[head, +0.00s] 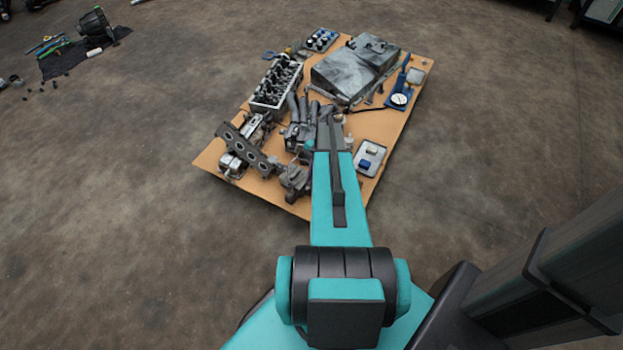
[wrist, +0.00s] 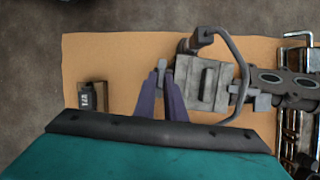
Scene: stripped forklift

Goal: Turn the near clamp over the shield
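The shield looks like the grey ribbed block (wrist: 208,85) in the middle of the wrist view, with a bent dark rod around its right side. A small light tab (wrist: 162,66) at its left side looks like a clamp, and a similar tab (wrist: 262,102) sits at its right side. I cannot tell which is the near one. My gripper (wrist: 161,76) has its two purple fingers on either side of the left tab, close to it. Whether they touch it is hidden. In the head view my arm hides the gripper; the grey part (head: 295,180) shows beside the arm.
The brown board (head: 210,165) lies on the floor, crowded with parts. A plate with round holes (head: 248,152), a cylinder head (head: 275,83) and a large grey cover (head: 352,72) lie on it. A light tray (head: 369,160) is right of my arm. Floor around is mostly clear.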

